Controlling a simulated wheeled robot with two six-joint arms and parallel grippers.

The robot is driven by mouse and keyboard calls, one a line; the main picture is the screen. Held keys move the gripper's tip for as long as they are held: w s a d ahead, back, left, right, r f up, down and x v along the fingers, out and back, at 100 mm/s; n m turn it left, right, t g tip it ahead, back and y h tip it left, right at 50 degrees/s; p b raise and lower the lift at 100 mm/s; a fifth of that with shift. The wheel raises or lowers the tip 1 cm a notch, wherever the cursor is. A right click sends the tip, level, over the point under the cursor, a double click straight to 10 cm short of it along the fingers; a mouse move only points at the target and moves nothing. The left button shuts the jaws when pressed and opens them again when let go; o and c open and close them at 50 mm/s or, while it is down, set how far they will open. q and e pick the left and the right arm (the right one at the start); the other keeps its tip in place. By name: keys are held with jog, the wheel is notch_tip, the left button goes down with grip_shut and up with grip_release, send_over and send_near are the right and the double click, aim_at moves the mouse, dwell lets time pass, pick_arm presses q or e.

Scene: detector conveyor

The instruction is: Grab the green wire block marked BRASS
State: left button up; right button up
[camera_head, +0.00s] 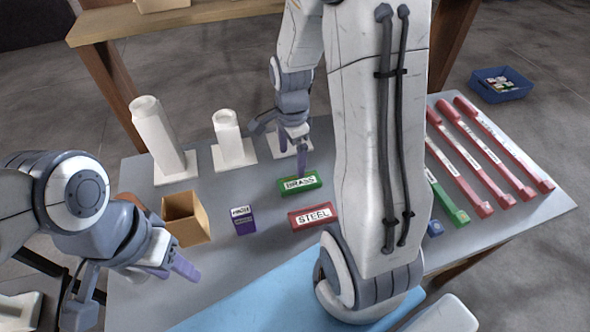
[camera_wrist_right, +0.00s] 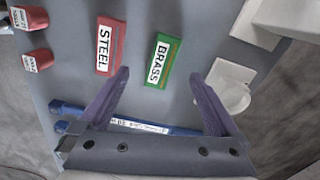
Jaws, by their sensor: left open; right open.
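The green block marked BRASS (camera_head: 300,184) lies on the grey table in the head view, label up. In the right wrist view the BRASS block (camera_wrist_right: 162,61) lies ahead of and between my open fingertips. My right gripper (camera_head: 285,150) is open and empty, just behind and above the block in the head view. I cannot tell its exact height over the block. It also shows in the right wrist view (camera_wrist_right: 160,78). My left gripper (camera_head: 175,266) is open and empty at the table's left front, away from the block.
A red STEEL block (camera_head: 313,217) lies in front of the green one. A small purple block (camera_head: 243,221) and an open brown box (camera_head: 188,228) are to the left. White stands (camera_head: 158,145) line the back. Red bars (camera_head: 500,145) lie right. A blue mat (camera_head: 270,303) covers the front.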

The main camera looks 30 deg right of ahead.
aim_at(300, 181)
jog(key=d+f, duration=0.1)
jog(key=f+m, duration=0.1)
jog(key=f, duration=0.1)
jog(key=d+f+m, duration=0.1)
jog(key=f, duration=0.1)
jog(key=shift+d+f, duration=0.15)
jog(key=shift+d, duration=0.2)
jog(key=shift+w+f+p, duration=0.15)
jog(key=shift+f+p, duration=0.25)
jog(key=shift+f, duration=1.1)
jog(key=shift+w+f+p, duration=0.1)
jog(key=shift+f+p, duration=0.3)
jog(key=shift+f, duration=1.1)
grip_shut()
jog(key=shift+r, duration=0.15)
